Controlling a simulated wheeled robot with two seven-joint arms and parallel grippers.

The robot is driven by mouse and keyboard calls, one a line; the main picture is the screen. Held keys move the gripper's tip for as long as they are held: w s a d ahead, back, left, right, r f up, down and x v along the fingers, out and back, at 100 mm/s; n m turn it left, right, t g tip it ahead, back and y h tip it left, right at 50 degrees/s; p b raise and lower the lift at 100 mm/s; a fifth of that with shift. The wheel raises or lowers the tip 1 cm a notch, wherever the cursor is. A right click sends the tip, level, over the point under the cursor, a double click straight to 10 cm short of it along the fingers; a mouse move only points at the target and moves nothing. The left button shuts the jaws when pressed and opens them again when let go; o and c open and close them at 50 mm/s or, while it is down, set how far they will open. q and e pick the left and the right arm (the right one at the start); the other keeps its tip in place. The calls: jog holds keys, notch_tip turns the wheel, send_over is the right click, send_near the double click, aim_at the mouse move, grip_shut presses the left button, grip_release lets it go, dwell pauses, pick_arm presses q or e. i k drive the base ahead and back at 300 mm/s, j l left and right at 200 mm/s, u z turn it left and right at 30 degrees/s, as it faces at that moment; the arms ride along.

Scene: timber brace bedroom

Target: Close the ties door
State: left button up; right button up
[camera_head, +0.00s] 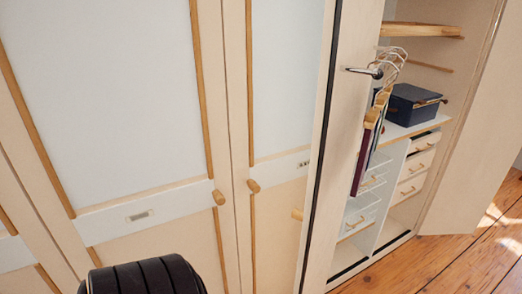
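The likely ties door (345,150) is a pale wood wardrobe door standing open, seen nearly edge-on right of centre. A dark strip runs along its edge. I cannot read any label that names the door. Neither of my grippers is in view.
Closed panelled doors with knobs (219,197) fill the left. The open compartment holds a dark blue box (411,103) and drawers (416,162). Another door (482,135) stands open at right. Plank floor (450,268) is clear at lower right. A black ribbed shape fills the bottom left.

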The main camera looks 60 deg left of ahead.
aim_at(351, 28)
jog(key=k+j+u, duration=0.1)
jog(key=j, duration=0.3)
jog(key=k+j, duration=0.2)
jog(key=j, duration=0.2)
jog(key=k+j+u, duration=0.15)
jog(key=j, duration=0.25)
jog(key=k+j+u, duration=0.1)
jog(key=j, duration=0.35)
